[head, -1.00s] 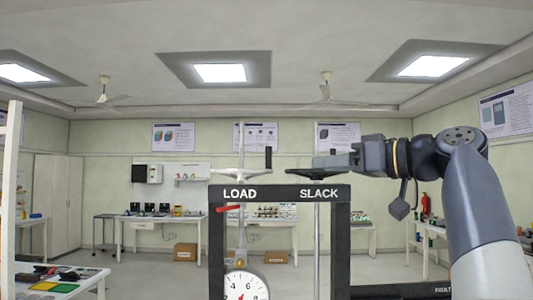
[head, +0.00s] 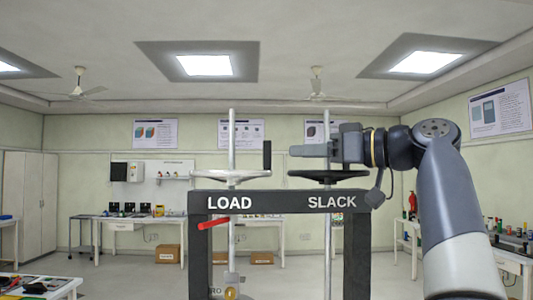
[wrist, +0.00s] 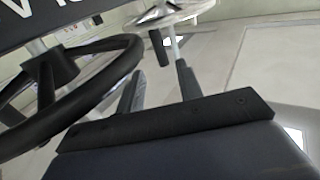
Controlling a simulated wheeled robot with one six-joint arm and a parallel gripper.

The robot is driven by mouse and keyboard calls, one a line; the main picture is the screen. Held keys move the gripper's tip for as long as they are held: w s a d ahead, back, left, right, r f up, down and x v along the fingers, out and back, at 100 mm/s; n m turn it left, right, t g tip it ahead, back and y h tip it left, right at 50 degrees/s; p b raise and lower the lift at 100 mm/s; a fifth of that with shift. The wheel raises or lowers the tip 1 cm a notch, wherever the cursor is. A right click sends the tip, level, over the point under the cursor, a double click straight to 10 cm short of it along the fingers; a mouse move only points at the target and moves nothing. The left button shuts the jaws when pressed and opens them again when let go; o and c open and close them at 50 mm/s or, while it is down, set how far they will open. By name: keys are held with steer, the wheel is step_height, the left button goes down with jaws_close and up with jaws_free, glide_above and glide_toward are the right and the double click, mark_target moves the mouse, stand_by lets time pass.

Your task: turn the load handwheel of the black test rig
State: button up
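The black test rig (head: 277,200) stands ahead, with LOAD and SLACK in white on its top beam. The load handwheel (head: 232,176) is pale, flat on a threaded rod at the left, with an upright black handle (head: 267,155) on its right rim. In the wrist view the load handwheel (wrist: 172,14) is at the top, its black handle (wrist: 158,48) hanging down in the picture. My gripper (head: 296,150) points left, just above the black slack handwheel (head: 328,176), right of the load handle and apart from it. Its two fingers (wrist: 159,84) are spread with nothing between them.
The slack handwheel (wrist: 70,110) is close beside my fingers in the wrist view. A red lever (head: 214,223) sticks out left below the LOAD label. A bench with tools (head: 35,288) is at the lower left. Open floor lies behind the rig.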

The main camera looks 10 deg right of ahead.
mark_target(267, 153)
steer(key=p+x, duration=0.1)
steer(key=x, duration=0.8)
steer(key=shift+p, duration=0.3)
steer(key=shift+f, duration=0.1)
steer(key=shift+c, duration=0.5)
jaws_close()
